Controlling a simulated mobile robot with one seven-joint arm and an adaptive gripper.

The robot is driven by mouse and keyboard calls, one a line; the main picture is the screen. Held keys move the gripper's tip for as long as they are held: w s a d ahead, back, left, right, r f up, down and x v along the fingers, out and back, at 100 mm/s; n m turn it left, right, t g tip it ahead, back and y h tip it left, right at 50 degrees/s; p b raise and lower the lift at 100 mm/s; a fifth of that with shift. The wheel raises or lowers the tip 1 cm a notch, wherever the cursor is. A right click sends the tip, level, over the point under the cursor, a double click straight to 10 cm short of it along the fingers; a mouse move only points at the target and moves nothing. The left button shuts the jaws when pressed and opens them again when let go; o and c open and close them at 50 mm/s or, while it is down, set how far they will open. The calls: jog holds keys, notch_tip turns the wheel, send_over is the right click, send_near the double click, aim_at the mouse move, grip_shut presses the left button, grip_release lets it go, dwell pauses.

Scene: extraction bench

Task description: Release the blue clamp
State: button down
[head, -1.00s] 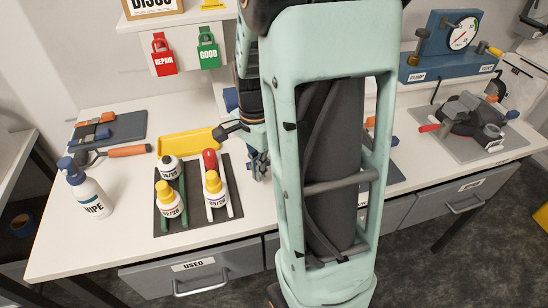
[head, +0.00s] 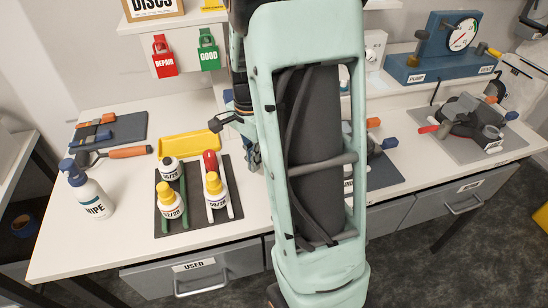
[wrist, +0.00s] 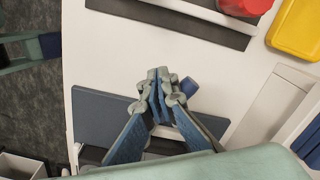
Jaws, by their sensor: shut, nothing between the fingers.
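My gripper (wrist: 160,76) is shut and empty in the wrist view, above a dark blue-grey mat and the white bench. A short blue cylindrical handle (wrist: 189,86) shows just right of its fingertips; contact cannot be told. In the head view, a fixture with a blue handle (head: 389,142) and an orange handle (head: 373,123) stands on a dark mat (head: 385,176), partly hidden by my arm. Another blue knob (head: 511,115) shows on the station at the right. Which blue part is the clamp is unclear.
A blue gauge stand (head: 435,65) is at the back right. Bare bench (head: 120,235) lies front left.

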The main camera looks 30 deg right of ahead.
jog(key=shift+w+d, duration=0.1)
jog(key=shift+w, duration=0.1)
jog(key=shift+w+d, duration=0.4)
jog(key=shift+w, duration=0.4)
jog(key=shift+w+d+p, duration=0.3)
jog(key=shift+w+d, duration=0.25)
jog(key=shift+w, duration=0.05)
jog(key=shift+w+d, duration=0.55)
jog(key=shift+d, duration=0.25)
jog(key=shift+w+d, duration=0.5)
jog(key=shift+d, duration=0.3)
jog(key=shift+r+p, duration=0.1)
jog(key=shift+p, duration=0.25)
notch_tip(320, 180, up, 8)
jog(key=s+p, duration=0.1)
jog(key=p, duration=0.4)
jog(key=shift+a+p, duration=0.2)
jog(key=shift+p, duration=0.1)
